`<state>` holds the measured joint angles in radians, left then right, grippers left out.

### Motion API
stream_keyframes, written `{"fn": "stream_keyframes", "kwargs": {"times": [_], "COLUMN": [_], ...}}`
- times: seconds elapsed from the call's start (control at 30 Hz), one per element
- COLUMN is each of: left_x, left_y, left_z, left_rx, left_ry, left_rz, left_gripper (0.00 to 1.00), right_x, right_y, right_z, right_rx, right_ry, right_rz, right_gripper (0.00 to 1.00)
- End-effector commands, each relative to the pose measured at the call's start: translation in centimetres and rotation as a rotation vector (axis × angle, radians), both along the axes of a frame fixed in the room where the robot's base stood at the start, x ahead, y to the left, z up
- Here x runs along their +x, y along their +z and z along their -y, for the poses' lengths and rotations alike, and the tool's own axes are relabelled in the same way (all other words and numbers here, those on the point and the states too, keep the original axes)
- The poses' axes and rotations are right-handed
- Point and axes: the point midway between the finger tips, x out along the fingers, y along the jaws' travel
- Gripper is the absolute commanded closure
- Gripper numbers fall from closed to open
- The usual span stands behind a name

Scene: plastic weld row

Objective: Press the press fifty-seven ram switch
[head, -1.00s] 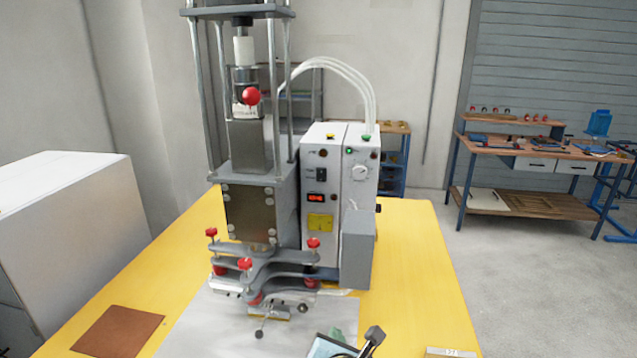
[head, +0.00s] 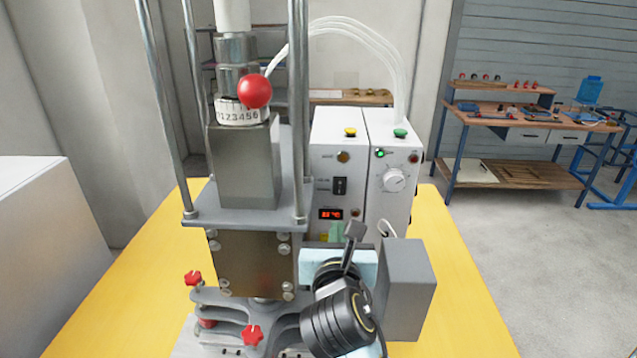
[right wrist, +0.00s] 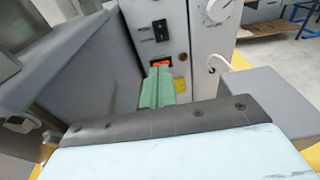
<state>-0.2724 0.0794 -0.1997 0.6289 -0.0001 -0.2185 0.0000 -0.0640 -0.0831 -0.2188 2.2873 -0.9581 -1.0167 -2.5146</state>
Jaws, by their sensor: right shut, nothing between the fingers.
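The press (head: 250,165) stands on the yellow table, with its grey and white control box (head: 340,140) to the right. I cannot read which switch is the ram switch. My right gripper (head: 331,231), with green fingers, is shut and empty in front of the box. Its fingertips (right wrist: 160,72) overlap the display's lower edge, below the black switch; contact cannot be told. My left gripper is out of view.
A yellow button (head: 350,132) and a green button (head: 400,133) sit on top of the box, with a white dial (head: 393,180) on its right half. A grey side box (head: 408,290) juts out at right. Red knobs (head: 252,335) stand on the lower plates.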

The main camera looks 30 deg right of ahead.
Motion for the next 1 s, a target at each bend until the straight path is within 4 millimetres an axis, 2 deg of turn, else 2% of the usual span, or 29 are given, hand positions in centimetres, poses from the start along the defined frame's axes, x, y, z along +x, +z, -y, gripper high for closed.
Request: {"fn": "stream_keyframes", "kwargs": {"times": [0.1, 0.3, 0.4, 0.57, 0.77, 1.0], "left_x": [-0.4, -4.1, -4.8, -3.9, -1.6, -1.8], "left_y": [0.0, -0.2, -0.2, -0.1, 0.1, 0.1], "left_z": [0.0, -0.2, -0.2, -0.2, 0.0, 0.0], "left_rx": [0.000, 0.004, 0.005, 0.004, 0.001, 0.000], "left_ry": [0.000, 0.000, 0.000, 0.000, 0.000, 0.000], "left_rz": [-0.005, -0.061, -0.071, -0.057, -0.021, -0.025], "left_gripper": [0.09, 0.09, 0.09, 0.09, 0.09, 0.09], "right_x": [0.0, 0.0, 0.2, 1.8, 5.3, 9.4], "right_y": [-0.1, -0.1, -0.1, -0.2, -0.8, -1.4], "right_z": [0.0, 0.0, 0.1, 1.1, 3.3, 5.8], "right_rx": [0.001, 0.001, 0.000, -0.001, -0.001, 0.001], "right_ry": [0.000, 0.001, 0.000, 0.000, -0.002, -0.001], "right_rz": [-0.001, -0.001, 0.000, 0.000, -0.001, 0.000], "right_gripper": [1.00, 1.00, 1.00, 1.00, 1.00, 1.00]}}
